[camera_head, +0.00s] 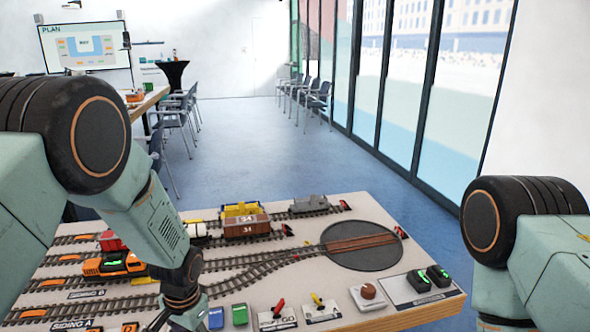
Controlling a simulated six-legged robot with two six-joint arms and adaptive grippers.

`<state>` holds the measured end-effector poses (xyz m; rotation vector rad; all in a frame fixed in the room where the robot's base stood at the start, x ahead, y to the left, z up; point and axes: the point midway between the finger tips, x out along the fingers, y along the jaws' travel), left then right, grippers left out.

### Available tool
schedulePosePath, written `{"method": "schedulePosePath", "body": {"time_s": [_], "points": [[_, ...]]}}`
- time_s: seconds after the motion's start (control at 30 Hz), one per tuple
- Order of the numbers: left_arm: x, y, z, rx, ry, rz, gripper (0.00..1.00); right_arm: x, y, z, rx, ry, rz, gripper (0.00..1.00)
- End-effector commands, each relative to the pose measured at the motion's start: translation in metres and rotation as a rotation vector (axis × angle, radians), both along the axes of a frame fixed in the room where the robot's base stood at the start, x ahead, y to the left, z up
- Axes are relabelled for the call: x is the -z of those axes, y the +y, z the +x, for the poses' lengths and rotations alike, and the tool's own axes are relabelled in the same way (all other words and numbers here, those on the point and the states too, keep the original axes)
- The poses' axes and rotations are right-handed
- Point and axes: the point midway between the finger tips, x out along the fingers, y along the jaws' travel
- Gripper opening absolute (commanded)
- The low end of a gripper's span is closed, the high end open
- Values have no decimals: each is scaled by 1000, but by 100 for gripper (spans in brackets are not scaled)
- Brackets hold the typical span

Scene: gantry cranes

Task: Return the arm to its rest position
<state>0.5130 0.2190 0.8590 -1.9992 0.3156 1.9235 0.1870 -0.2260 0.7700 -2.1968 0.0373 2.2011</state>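My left arm (150,215) reaches in from the left and bends down over the near left part of the model railway board (330,215). My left gripper (183,300) hangs at the bottom edge, beside the blue block, with its fingers mostly cut off or hidden, so I cannot see whether it is open or whether it holds anything. My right arm (515,225) stands at the right edge, beside the board's right end. Its gripper is below the picture.
The board carries an orange locomotive (113,265), a brown wagon (246,225), a grey wagon (310,203), a round turntable (362,246), a blue block (216,318), a green block (240,314), a red lever (279,306), a yellow lever (317,299) and green-lit switches (428,276). Blue floor (260,140) lies open behind.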

Motion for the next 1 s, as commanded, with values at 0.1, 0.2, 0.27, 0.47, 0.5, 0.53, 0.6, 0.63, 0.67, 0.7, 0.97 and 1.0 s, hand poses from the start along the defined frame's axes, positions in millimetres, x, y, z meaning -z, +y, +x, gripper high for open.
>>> {"method": "schedulePosePath", "body": {"time_s": [0.1,0.2,0.27,0.47,0.5,0.53,0.6,0.63,0.67,0.7,0.97,1.0], "points": [[36,-2,-27,-72,-63,-46,53,9,0,0,0,0,0,40],[63,-3,-55,-136,-111,-82,53,16,0,0,0,0,0,40],[78,-3,-75,-179,-134,-101,53,21,0,0,0,1,0,40],[124,2,-167,-326,-165,-138,53,43,0,0,0,0,0,40],[132,4,-191,-356,-156,-139,53,49,0,0,0,0,0,40],[136,5,-209,-375,-149,-137,53,53,0,0,0,1,0,40],[144,8,-246,-409,-115,-129,53,61,0,0,0,1,0,40],[147,8,-261,-418,-94,-125,53,64,0,0,0,1,0,40],[149,9,-274,-424,-73,-120,53,66,0,-1,0,1,0,40],[152,9,-290,-431,-41,-113,53,69,0,-1,0,1,0,40],[169,10,-327,-447,42,-98,53,80,0,-1,0,1,0,40],[169,10,-327,-447,42,-98,53,80,0,0,0,1,0,40]]}}
